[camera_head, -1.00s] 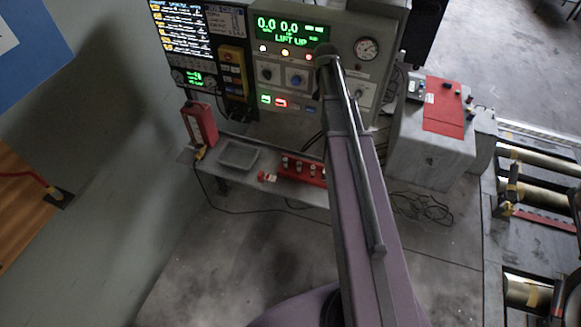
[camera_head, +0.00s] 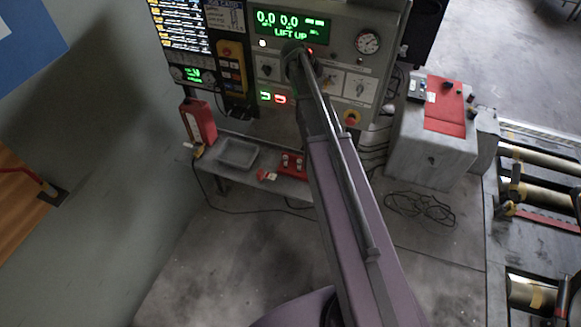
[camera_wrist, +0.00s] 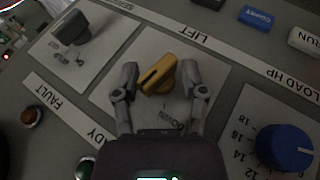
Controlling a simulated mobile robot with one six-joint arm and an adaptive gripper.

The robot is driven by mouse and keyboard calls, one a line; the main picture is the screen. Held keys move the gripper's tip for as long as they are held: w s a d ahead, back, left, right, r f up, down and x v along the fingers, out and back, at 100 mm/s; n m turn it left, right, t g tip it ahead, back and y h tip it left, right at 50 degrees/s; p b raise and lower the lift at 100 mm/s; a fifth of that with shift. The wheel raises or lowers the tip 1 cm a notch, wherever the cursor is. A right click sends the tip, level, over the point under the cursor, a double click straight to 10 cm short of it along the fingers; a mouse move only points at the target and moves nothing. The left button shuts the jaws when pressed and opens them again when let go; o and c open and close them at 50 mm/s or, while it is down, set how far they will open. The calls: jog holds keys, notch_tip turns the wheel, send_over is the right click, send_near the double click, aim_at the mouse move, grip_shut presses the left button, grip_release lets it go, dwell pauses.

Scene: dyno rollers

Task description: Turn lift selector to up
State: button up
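The lift selector (camera_wrist: 158,74) is a yellow bar knob on a pale plate under the LIFT label in the wrist view. Its bar lies diagonally, and a DOWN marking shows below it. My gripper (camera_wrist: 159,70) is open, with one finger on each side of the knob. The fingers look very close to the knob; I cannot tell whether either touches it. In the head view my arm covers part of the control panel and I cannot make out the fingers. The green panel display (camera_head: 292,26) reads "LIFT UP".
A blue dial (camera_wrist: 285,148) is right of my gripper in the wrist view, and a grey knob (camera_wrist: 72,27) is at upper left. A red FAULT light (camera_wrist: 32,115) is at left. In the head view, a grey tray (camera_head: 237,153) stands on the shelf below the panel.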

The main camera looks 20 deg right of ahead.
jog(key=shift+w+a+g+h+b, duration=0.1)
jog(key=shift+g+h+b, duration=0.2)
jog(key=shift+h+b, duration=0.2)
jog(key=shift+a+r+p, duration=0.2)
jog(key=shift+r+p, duration=0.2)
jog(key=shift+p, duration=0.15)
jog(key=s+p+v, duration=0.1)
jog(key=p+v, duration=0.8)
jog(key=v, duration=0.4)
jog(key=s+a+f+n+y+b, duration=0.1)
jog(key=s+a+f+y+b, duration=0.1)
jog(key=s+f+b, duration=0.4)
jog(key=s+a+f+n+y+b, duration=0.2)
jog(key=s+f+b, duration=0.4)
jog(key=f, duration=0.6)
jog(key=s+a+f+n+y+b, duration=0.1)
jog(key=s+a+f+b, duration=0.3)
jog(key=f+b, duration=0.5)
jog(key=shift+s+a+f+n+y+b, duration=0.25)
jog(key=shift+s+a+n+y+b, duration=0.25)
jog(key=shift+s+y, duration=0.5)
jog(key=shift+d, duration=0.15)
jog(key=s+a+n+y, duration=0.1)
jog(key=s+a+y, duration=0.1)
jog(key=s, duration=0.4)
jog(key=shift+s+a+t, duration=0.15)
jog(key=shift+a+t, duration=0.25)
jog(key=shift+a, duration=0.3)
